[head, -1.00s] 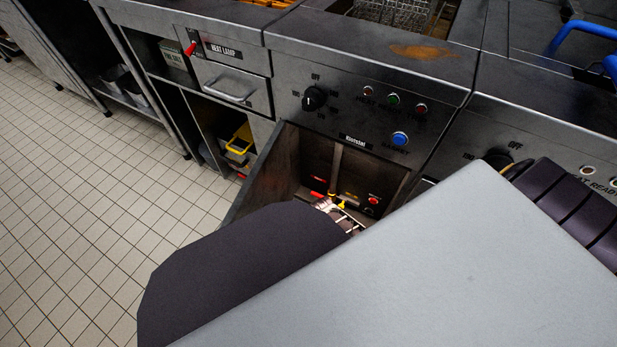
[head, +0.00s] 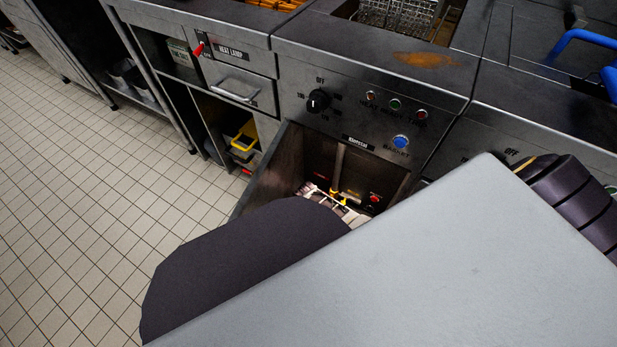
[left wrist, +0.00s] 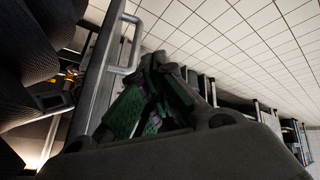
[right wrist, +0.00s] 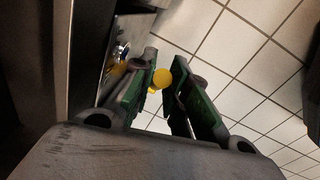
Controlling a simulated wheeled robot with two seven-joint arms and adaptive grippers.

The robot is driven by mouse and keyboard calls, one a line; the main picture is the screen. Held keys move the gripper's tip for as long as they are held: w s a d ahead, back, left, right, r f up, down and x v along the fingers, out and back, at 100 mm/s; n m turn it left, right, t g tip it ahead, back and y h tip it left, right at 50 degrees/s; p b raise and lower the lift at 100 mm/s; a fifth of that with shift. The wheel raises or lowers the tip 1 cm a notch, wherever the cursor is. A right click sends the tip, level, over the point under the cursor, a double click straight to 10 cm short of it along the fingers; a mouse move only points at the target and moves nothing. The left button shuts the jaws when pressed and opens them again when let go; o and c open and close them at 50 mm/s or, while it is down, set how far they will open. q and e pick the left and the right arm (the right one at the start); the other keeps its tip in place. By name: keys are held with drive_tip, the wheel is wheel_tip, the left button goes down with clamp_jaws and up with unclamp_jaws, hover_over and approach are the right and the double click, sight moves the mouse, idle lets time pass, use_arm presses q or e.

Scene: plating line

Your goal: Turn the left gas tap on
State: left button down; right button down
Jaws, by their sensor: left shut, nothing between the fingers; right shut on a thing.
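The open cabinet (head: 290,165) under the control panel holds a grey upright pipe (head: 338,168) with a yellow tap handle (head: 335,194) low on it. In the head view my dark arm link hides most of that gripper. I cannot tell the handle's angle. My left gripper (left wrist: 158,75) is shut and empty beside the cabinet door (left wrist: 98,75) and its bar handle (left wrist: 128,45); the head view does not show it clearly.
A red button (head: 375,197) sits inside the cabinet, right of the pipe. Above are a black knob (head: 318,100) and a blue basket button (head: 400,141). A drawer handle (head: 234,91) and yellow bins (head: 244,142) lie to the left. The tiled floor (head: 90,170) is clear.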

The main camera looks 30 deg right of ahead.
drive_tip(key=c, duration=1.7)
unclamp_jaws()
drive_tip(key=shift+o, duration=0.2)
drive_tip(key=shift+r, duration=0.15)
wheel_tip(320, 180, up, 12)
drive_tip(key=s+a, duration=0.1)
drive_tip(key=shift+f, duration=0.25)
